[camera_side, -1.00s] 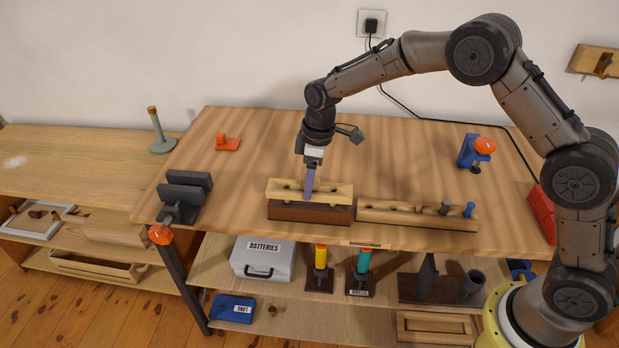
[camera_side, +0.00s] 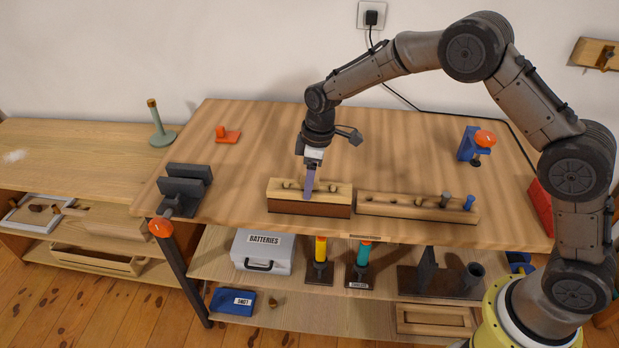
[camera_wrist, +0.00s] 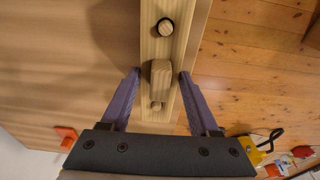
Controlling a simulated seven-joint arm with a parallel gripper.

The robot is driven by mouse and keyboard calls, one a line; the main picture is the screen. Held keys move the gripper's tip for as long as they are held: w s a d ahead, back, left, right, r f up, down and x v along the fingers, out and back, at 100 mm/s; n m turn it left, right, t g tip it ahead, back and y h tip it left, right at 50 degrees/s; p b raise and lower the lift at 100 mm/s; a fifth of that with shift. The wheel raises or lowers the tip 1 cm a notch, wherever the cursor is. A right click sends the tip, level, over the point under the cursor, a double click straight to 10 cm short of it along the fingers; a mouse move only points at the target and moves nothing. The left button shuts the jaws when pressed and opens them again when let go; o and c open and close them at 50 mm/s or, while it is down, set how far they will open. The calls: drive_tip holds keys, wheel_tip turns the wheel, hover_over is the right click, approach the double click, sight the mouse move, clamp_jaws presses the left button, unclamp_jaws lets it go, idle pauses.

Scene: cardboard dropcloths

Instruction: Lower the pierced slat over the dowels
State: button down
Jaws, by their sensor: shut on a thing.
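The pale pierced slat (camera_side: 275,189) lies along the top of a dark brown base (camera_side: 290,207) near the front of the bench. My gripper (camera_side: 308,196) comes down from above with its purple fingers at the slat's middle. In the wrist view my gripper (camera_wrist: 159,76) has one finger along each long edge of the slat (camera_wrist: 152,45). A round dowel end (camera_wrist: 165,27) shows inside a hole, with a dark rim around it. A squarish wooden piece (camera_wrist: 160,73) stands between the fingertips, and a smaller dowel end (camera_wrist: 156,106) shows nearer the wrist. The slat's underside is hidden.
A long pale block (camera_side: 390,207) with several pegs, one blue (camera_side: 469,202), sits close to the right. A dark vise (camera_side: 184,190) is at the left edge. A blue clamp (camera_side: 468,148) and an orange piece (camera_side: 228,135) stand farther back. The bench middle is clear.

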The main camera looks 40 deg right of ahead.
drive_tip(key=shift+f, duration=0.15)
drive_tip(key=shift+c, duration=0.2)
unclamp_jaws()
wheel_tip(320, 180, up, 14)
drive_tip(key=s+d, duration=0.1)
drive_tip(key=shift+f, duration=0.15)
idle(0.5)
drive_tip(key=shift+s+d, duration=0.1)
drive_tip(key=shift+d, duration=0.1)
